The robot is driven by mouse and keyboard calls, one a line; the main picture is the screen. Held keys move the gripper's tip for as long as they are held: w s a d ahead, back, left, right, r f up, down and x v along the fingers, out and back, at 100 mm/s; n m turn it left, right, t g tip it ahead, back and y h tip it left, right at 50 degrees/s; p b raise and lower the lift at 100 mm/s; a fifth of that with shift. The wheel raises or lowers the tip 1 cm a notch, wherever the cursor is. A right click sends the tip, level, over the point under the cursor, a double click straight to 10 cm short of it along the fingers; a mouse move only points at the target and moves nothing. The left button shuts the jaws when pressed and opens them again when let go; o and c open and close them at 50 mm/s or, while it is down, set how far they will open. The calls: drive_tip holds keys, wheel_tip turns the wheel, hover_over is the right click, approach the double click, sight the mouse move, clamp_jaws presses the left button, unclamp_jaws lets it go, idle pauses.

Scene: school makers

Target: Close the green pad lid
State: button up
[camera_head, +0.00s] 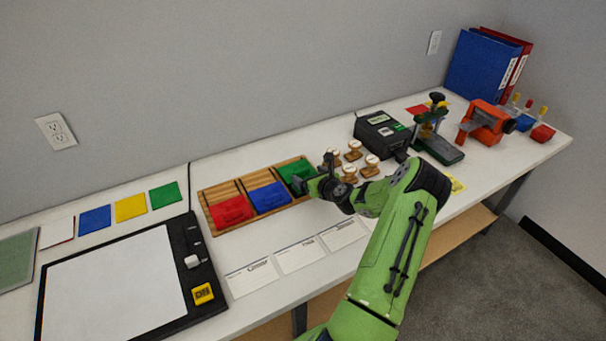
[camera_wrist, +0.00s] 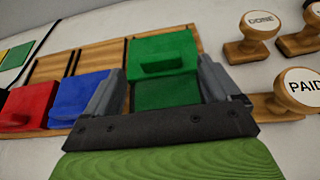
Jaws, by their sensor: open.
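The green pad (camera_head: 294,171) sits at the right end of a wooden tray (camera_head: 217,193). In the wrist view its green lid (camera_wrist: 160,47), with a raised grip, shows beyond a darker green surface (camera_wrist: 165,93); the lid seems tilted up, but its exact angle is hard to tell. My gripper (camera_head: 308,184) is at the near right side of the green pad and partly hides it in the head view. In the wrist view my gripper (camera_wrist: 162,72) is open, one finger on each side of the green pad, with nothing held. I cannot tell whether the fingers touch it.
A blue pad (camera_head: 269,197) and a red pad (camera_head: 231,211) sit left of the green one. Wooden stamps (camera_head: 349,172) stand close on the right, with a black machine (camera_head: 382,131) behind. White cards (camera_head: 302,254) lie in front. A lightbox (camera_head: 115,280) is at left.

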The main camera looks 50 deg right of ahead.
sight(302, 171)
drive_tip(key=x, duration=0.4)
drive_tip(key=shift+w+d+f, duration=0.1)
drive_tip(key=shift+w+f, duration=0.05)
drive_tip(key=shift+w, duration=0.1)
